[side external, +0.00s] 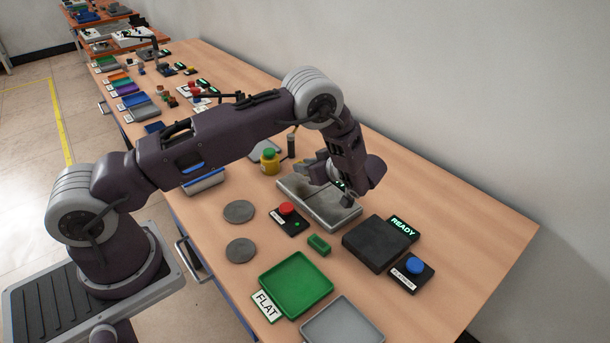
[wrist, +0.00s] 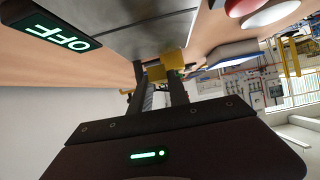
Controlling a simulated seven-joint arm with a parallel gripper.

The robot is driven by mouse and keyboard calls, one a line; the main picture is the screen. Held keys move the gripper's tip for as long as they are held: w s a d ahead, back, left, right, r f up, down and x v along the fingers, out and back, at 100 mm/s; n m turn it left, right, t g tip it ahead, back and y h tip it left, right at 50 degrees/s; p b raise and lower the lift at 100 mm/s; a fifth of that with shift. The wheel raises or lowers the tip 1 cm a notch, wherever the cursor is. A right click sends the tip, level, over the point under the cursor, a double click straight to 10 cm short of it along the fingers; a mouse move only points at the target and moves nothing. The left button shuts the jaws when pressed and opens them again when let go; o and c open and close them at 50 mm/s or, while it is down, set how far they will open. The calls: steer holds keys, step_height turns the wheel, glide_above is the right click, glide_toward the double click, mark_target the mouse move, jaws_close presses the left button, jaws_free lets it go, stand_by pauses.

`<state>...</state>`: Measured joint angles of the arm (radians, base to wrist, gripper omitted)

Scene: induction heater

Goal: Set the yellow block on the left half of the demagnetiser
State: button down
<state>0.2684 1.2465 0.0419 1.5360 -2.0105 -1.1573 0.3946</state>
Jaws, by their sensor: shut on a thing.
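My gripper (wrist: 156,76) is shut on a small yellow block (wrist: 155,73), which shows between its fingertips in the wrist view. The block is not clearly visible there. The plate also shows in the wrist view (wrist: 150,22), with a seam across it and a lit OFF sign (wrist: 50,30) beside it. I cannot tell whether the block touches the plate.
A red-button box (side external: 288,218) and a green block (side external: 318,245) are in front of the plate. A dark slab (side external: 378,243) with a READY sign (side external: 403,227) and blue-button box (side external: 412,272) stands right.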

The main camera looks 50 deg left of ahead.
steer(key=shift+f, duration=1.5)
steer(key=c, duration=1.3)
jaws_free()
steer(key=shift+f, duration=0.15)
steer(key=shift+o, duration=0.2)
